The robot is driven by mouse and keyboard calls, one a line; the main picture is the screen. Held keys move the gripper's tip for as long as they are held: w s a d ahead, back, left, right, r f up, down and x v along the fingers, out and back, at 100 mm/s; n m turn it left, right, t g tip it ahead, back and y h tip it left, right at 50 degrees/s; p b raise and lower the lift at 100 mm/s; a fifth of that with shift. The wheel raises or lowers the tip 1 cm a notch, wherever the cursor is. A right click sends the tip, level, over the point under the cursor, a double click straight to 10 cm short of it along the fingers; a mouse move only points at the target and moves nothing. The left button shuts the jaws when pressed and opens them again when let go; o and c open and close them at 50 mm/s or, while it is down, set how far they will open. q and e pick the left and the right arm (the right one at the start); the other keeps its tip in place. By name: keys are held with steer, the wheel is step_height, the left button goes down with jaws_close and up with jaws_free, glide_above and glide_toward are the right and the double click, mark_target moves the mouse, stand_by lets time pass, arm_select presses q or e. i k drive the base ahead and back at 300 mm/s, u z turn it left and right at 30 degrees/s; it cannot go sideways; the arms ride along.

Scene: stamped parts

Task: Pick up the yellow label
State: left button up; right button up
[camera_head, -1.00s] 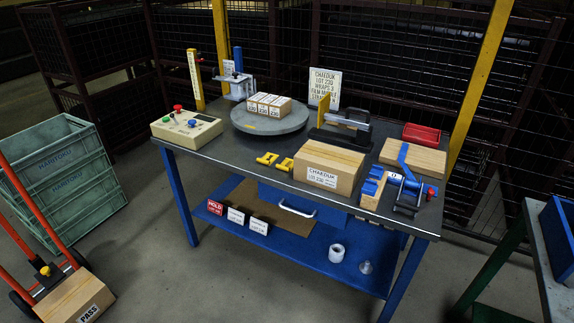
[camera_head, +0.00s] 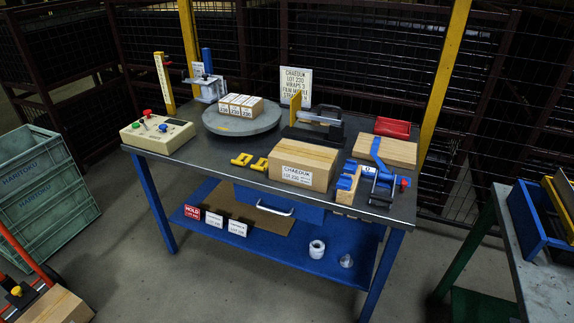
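No thing that I can clearly tell as a yellow label shows. On the lower blue shelf stand a red HOLD label (camera_head: 192,212) and two white labels, one on the left (camera_head: 214,220) and one on the right (camera_head: 237,228). A yellow panel-like piece (camera_head: 562,205) stands in the blue bin (camera_head: 527,220) at the right edge; it is partly cut off and I cannot tell what it is. Two small yellow brackets (camera_head: 250,162) lie near the table's front edge. Neither of my grippers is in view.
The dark worktable (camera_head: 215,166) holds a button box (camera_head: 158,133), a round turntable (camera_head: 240,127), a carton (camera_head: 303,164), a red tray (camera_head: 392,127) and a strapping tool (camera_head: 383,186). Green crates (camera_head: 42,200) stand at left. A second table (camera_head: 540,283) is at right.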

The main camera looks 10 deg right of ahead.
mark_target(262, 165)
steer(key=u, duration=0.4)
steer(key=i, duration=0.9)
